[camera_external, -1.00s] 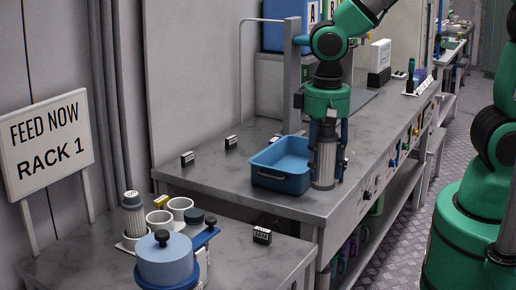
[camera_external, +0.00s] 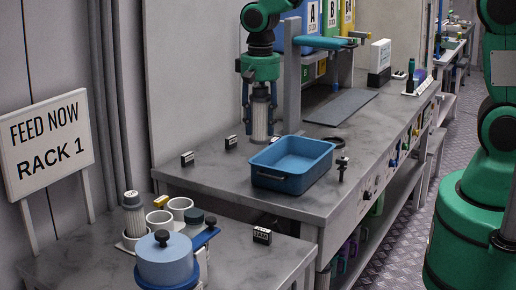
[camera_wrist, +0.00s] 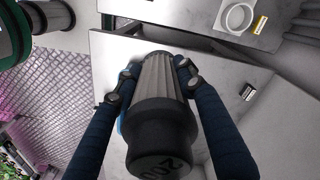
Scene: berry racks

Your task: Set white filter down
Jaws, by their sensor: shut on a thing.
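My gripper (camera_external: 260,112) is shut on a pale ribbed filter (camera_external: 260,127) and holds it upright over the back of the grey bench, behind the blue bin. I cannot tell whether its lower end touches the bench. In the wrist view the two dark blue fingers of my gripper (camera_wrist: 153,82) press the filter's ribbed grey-white body (camera_wrist: 155,78) from both sides. The filter's black end cap with pale digits faces the camera.
The blue bin (camera_external: 259,179) stands empty at the bench's front. Small black label blocks (camera_external: 188,159) stand to the left. A grey post (camera_external: 292,85) rises just right of my gripper. On the lower table, a similar filter (camera_external: 133,217) stands near white cups (camera_external: 180,203).

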